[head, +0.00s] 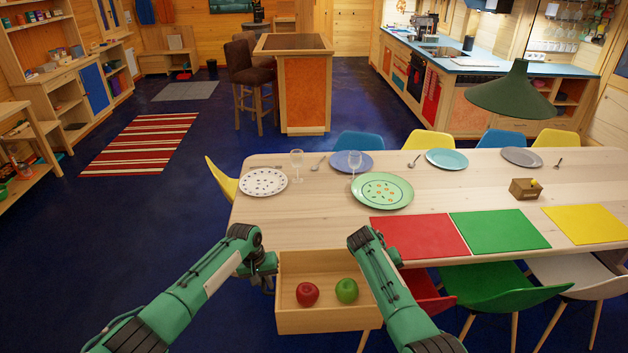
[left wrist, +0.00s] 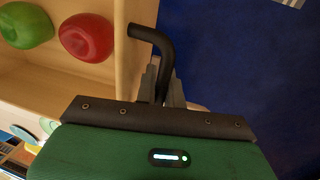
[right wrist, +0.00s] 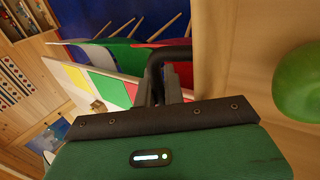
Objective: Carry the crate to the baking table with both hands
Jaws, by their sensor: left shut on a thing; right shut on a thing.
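The wooden crate (head: 325,321) is in front of me at the near edge of the dining table. It holds a red apple (head: 307,294) and a green apple (head: 347,291). My left gripper (head: 270,271) is shut on the black handle (left wrist: 148,36) on the crate's left side. My right gripper (right wrist: 171,85) is shut on the matching black handle (right wrist: 157,62) on the right side; in the head view its fingers are mostly hidden by my forearm. The crate looks about level. A dark-topped island table (head: 293,43) with orange panels stands at the back; nothing marks it as the baking table.
The laid dining table (head: 300,232) with plates, glasses and coloured mats blocks the way ahead and right. Chairs (head: 499,290) ring it. Blue floor (head: 160,220) is open on the left, past a striped rug (head: 140,143). Stools (head: 250,88) stand beside the island.

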